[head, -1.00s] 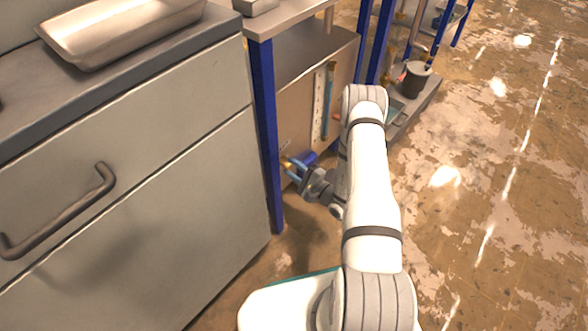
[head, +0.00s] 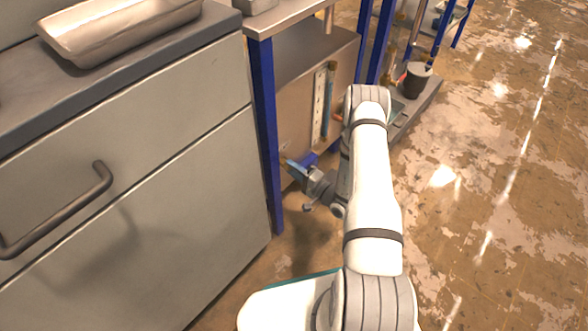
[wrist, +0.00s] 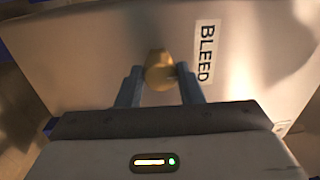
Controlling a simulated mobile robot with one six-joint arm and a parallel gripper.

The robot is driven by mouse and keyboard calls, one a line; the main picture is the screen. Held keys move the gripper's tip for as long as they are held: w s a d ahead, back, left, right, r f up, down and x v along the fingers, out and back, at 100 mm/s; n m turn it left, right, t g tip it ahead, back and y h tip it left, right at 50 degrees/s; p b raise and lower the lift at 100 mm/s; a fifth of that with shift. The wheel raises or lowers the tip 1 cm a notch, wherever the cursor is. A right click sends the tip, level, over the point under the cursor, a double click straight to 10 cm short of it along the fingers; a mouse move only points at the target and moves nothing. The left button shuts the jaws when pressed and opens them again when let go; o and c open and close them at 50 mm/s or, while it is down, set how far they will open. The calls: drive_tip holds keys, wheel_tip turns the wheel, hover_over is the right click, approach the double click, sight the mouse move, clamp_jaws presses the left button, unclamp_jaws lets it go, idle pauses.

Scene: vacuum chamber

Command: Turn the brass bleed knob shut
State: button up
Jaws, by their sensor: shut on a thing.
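The brass bleed knob (wrist: 159,70) stands out from a metal panel (wrist: 100,45) in the wrist view. A white label (wrist: 206,53) reading BLEED is beside it on the right. My gripper (wrist: 160,80) has one blue-grey finger on each side of the knob and is shut on it. In the head view my gripper (head: 292,166) reaches the panel low under the bench, behind the blue leg. The knob is barely visible there, mostly hidden by the fingers.
A blue bench leg (head: 267,130) stands just left of my gripper. A grey drawer cabinet (head: 130,180) with a bar handle fills the left, with a metal tray (head: 120,30) on top. A dark pot (head: 417,80) stands on a low ledge. The floor at right is clear.

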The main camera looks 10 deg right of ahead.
idle(0.3)
drive_tip(key=o, duration=1)
drive_tip(key=shift+c, duration=0.2)
drive_tip(key=p+v, duration=0.2)
drive_tip(key=v, duration=0.5)
drive_tip(key=shift+s+d, duration=0.2)
drive_tip(key=shift+f, duration=0.1)
